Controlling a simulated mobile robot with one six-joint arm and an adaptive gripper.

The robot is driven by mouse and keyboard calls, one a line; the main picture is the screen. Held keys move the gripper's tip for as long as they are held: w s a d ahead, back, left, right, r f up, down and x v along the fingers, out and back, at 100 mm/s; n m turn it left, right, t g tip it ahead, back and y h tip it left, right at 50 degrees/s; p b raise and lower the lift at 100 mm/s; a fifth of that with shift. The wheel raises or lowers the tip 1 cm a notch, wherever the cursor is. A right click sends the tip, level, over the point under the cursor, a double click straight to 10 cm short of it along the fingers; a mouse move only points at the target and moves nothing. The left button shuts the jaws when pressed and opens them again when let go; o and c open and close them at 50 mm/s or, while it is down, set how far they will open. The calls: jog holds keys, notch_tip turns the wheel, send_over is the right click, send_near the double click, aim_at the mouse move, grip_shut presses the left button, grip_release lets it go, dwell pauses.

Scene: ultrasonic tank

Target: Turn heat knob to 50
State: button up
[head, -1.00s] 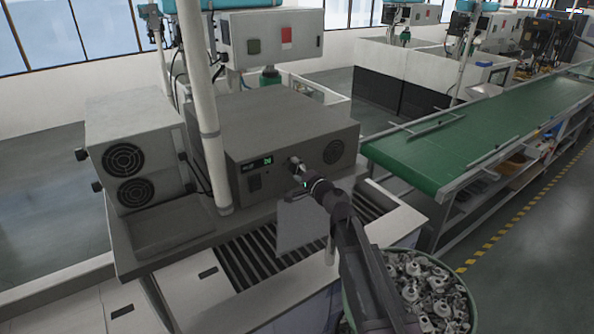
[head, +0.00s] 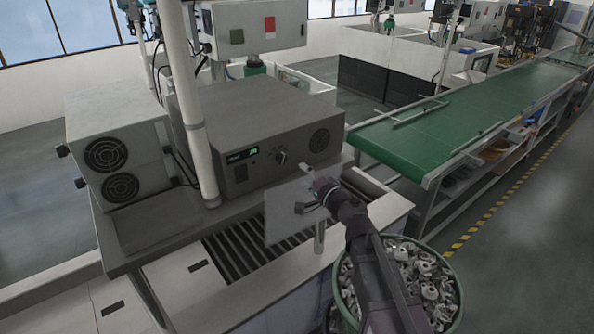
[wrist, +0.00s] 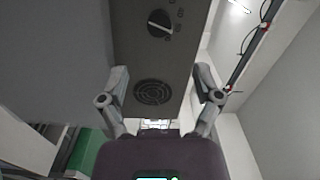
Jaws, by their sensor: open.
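The heat knob (head: 281,156) is a small dark dial with a pale pointer line on the front of the grey control box (head: 240,110). In the wrist view both fingers of my gripper (wrist: 160,73) are spread wide.
A round vent (head: 319,140) is right of the knob. A white post (head: 198,130) stands before the box's left part. A grey flat panel (head: 285,225) lies behind my gripper, above a slatted opening (head: 235,255). A bin of metal parts (head: 350,290) is below my arm.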

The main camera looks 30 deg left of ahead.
jog(key=shift+s+d, duration=0.3)
jog(key=shift+d, duration=0.3)
jog(key=s+d+f+n+g+h+b, duration=0.1)
jog(key=d+f+n+g+h+b, duration=0.2)
jog(key=d+f+b, duration=0.7)
jog(key=s+d+f+n+g+h+b, duration=0.15)
jog(key=d+f+h+b, duration=0.3)
jog(key=d+f, duration=1.05)
jog(key=s+d+f+g+h+b, duration=0.1)
jog(key=s+d+f+h+b, duration=0.2)
jog(key=d+f, duration=0.5)
jog(key=s+d+f+g+h+b, duration=0.2)
jog(key=s+d+f+h+b, duration=0.2)
jog(key=d+f, duration=0.5)
jog(key=d+h+b, duration=0.2)
jog(key=d, duration=0.3)
jog(key=shift+s+f+m, duration=0.15)
jog(key=shift+f+m, duration=0.15)
jog(key=shift+m, duration=0.05)
jog(key=shift+g, duration=0.25)
